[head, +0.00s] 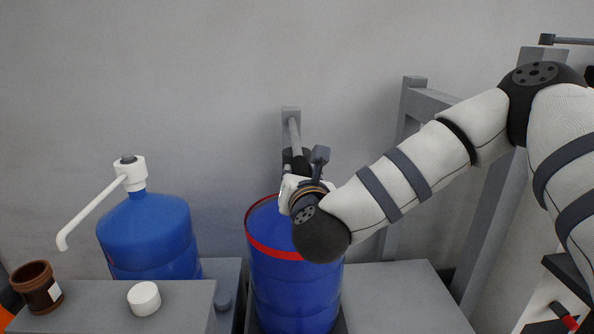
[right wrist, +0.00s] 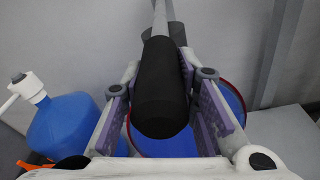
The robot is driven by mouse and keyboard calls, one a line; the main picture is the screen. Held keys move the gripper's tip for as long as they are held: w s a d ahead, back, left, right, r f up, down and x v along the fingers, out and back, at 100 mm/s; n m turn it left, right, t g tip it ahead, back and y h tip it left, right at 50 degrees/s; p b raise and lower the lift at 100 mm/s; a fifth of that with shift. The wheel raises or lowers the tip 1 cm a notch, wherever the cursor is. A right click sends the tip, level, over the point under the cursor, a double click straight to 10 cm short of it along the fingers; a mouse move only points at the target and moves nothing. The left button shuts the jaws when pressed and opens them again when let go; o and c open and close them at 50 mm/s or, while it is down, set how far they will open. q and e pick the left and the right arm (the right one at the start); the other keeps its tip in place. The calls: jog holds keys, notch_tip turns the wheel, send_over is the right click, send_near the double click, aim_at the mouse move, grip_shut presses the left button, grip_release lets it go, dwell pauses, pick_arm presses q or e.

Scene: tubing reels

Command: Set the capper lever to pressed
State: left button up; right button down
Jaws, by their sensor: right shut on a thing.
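The capper lever shows in the head view as a grey bar (head: 294,132) running from a grey post forward to a black grip. In the right wrist view, the black grip (right wrist: 162,95) lies between the purple-padded fingers of my right gripper (right wrist: 165,110). My right gripper (head: 296,178) is shut on this grip, above a blue drum (head: 285,285) with a red rim. My own wrist and forearm hide part of the lever, the fingers and the drum's top in the head view. My left gripper is not in view.
A blue bottle (head: 150,235) with a white pump (head: 130,175) stands at left. A brown jar (head: 37,287) and white cap (head: 144,298) sit on a grey block (head: 95,312). A grey frame (head: 413,100) stands behind my right arm. The grey surface (head: 395,295) right of the drum is clear.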

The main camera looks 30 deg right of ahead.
jog(key=shift+f, duration=0.35)
jog(key=c, duration=1.5)
grip_release()
jog(key=shift+o, duration=0.9)
jog(key=shift+w+d, duration=0.1)
jog(key=v, duration=0.7)
jog(key=shift+s, duration=0.3)
